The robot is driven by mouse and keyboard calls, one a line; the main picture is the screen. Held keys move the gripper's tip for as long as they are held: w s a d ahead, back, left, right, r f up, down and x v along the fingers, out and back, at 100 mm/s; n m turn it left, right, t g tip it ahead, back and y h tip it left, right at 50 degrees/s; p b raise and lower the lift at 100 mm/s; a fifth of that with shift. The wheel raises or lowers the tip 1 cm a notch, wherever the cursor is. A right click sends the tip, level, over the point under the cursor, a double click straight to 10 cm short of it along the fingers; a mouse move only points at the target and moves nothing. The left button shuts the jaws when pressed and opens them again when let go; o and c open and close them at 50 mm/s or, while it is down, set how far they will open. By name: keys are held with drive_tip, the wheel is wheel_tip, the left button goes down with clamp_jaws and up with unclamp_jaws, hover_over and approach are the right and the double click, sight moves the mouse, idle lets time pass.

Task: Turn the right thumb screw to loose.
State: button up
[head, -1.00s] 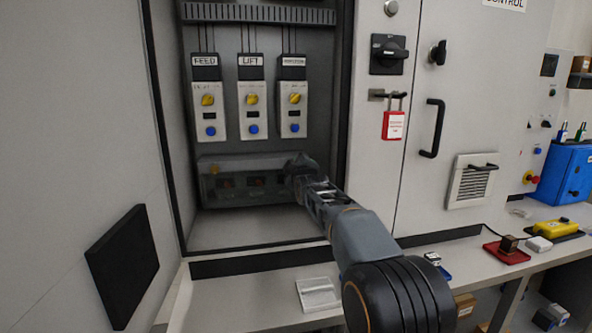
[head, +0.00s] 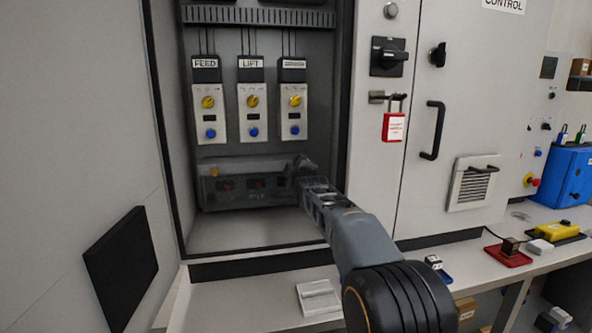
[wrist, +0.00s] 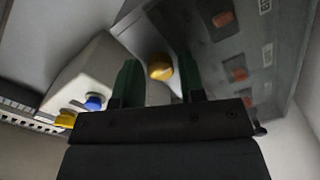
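The right thumb screw, a yellow knob (wrist: 160,67), shows in the wrist view on the clear cover (wrist: 222,55). My gripper (wrist: 157,61) has its two green fingers apart, one on each side of the knob in the picture. Gaps show between the knob and both fingers; I cannot tell how deep it sits between them. In the head view my gripper (head: 300,166) is at the right end of the cover (head: 235,203) and hides the right screw. The left thumb screw (head: 214,171) is yellow, at the cover's upper left.
Above the cover stand three modules, labelled FEED (head: 208,110), LIFT (head: 252,110) and a third (head: 294,110), with yellow knobs and blue buttons. In the wrist view one module (wrist: 85,75) is close to the left finger. The cabinet's right wall (head: 340,120) stands near my arm.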

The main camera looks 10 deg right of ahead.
drive_tip(key=shift+o, duration=1.1)
